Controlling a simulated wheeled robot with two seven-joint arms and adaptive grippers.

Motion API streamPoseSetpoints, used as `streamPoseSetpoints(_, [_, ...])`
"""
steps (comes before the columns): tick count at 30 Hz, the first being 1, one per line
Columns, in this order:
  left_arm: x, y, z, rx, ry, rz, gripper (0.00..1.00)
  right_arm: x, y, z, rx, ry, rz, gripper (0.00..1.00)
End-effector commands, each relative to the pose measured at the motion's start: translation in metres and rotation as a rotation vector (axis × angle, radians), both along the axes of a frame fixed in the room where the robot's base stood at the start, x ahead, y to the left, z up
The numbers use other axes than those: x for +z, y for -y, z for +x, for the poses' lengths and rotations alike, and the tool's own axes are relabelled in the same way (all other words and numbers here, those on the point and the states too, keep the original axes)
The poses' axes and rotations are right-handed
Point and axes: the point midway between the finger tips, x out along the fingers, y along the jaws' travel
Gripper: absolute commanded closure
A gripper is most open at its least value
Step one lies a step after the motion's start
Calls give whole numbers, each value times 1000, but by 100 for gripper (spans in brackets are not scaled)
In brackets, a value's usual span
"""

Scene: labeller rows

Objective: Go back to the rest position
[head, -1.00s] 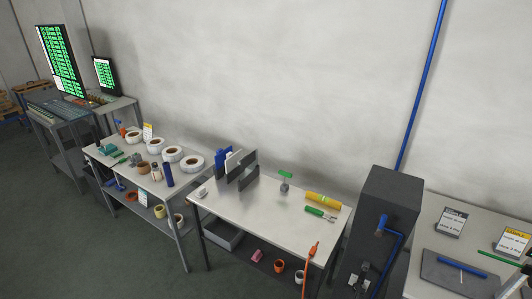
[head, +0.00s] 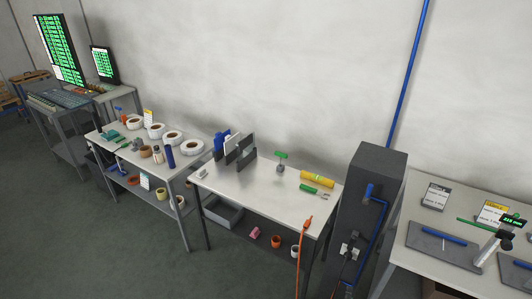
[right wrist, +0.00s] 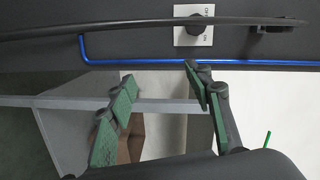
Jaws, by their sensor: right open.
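My right gripper (right wrist: 160,105) shows in the right wrist view, its two green-padded fingers spread apart with nothing between them. It is close to a dark surface with a blue pipe (right wrist: 130,61) and a white plate with a black knob (right wrist: 194,31). A pale surface and a brown patch show beyond the fingers. Neither gripper shows in the head view, and my left gripper is in neither view.
In the head view, a white table (head: 250,190) with a yellow cylinder (head: 317,179) stands in the middle. A dark grey cabinet (head: 375,165) stands to its right. Another table (head: 400,258) is at the right edge. Grey floor (head: 60,230) is open at the left.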

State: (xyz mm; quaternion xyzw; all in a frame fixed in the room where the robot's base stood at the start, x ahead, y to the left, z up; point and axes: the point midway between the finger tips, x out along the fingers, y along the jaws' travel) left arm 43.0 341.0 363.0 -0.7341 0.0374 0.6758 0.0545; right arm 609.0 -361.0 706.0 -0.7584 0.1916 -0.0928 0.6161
Motion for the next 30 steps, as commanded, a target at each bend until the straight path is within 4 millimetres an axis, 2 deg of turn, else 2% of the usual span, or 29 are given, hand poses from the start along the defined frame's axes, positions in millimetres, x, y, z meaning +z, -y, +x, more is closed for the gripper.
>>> streamPoseSetpoints(3, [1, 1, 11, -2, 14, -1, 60, -29, -7, -18, 64, -91, -66, 53])
streamPoseSetpoints(8, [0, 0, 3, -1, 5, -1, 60, -74, -19, -48, 180, -237, -175, 53])
streamPoseSetpoints(11, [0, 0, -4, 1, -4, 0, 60, -111, -29, -78, 274, -351, -256, 53])
streamPoseSetpoints(14, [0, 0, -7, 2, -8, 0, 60, -156, -38, -121, 397, -496, -356, 53])
streamPoseSetpoints(17, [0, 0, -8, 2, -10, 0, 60, -203, -47, -177, 541, -652, -460, 53])
streamPoseSetpoints(18, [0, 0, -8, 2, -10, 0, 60, -220, -49, -201, 599, -713, -499, 53])
streamPoseSetpoints(20, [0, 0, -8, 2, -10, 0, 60, -243, -51, -238, 685, -800, -555, 53])
streamPoseSetpoints(21, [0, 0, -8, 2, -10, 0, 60, -258, -52, -263, 743, -856, -590, 53])
streamPoseSetpoints(26, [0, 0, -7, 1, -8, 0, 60, -305, -48, -370, 982, -1071, -719, 53])
streamPoseSetpoints(27, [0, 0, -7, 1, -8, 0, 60, -314, -46, -399, 1041, -1122, -745, 53])
streamPoseSetpoints(30, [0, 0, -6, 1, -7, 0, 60, -330, -40, -462, 1184, -1232, -809, 53])
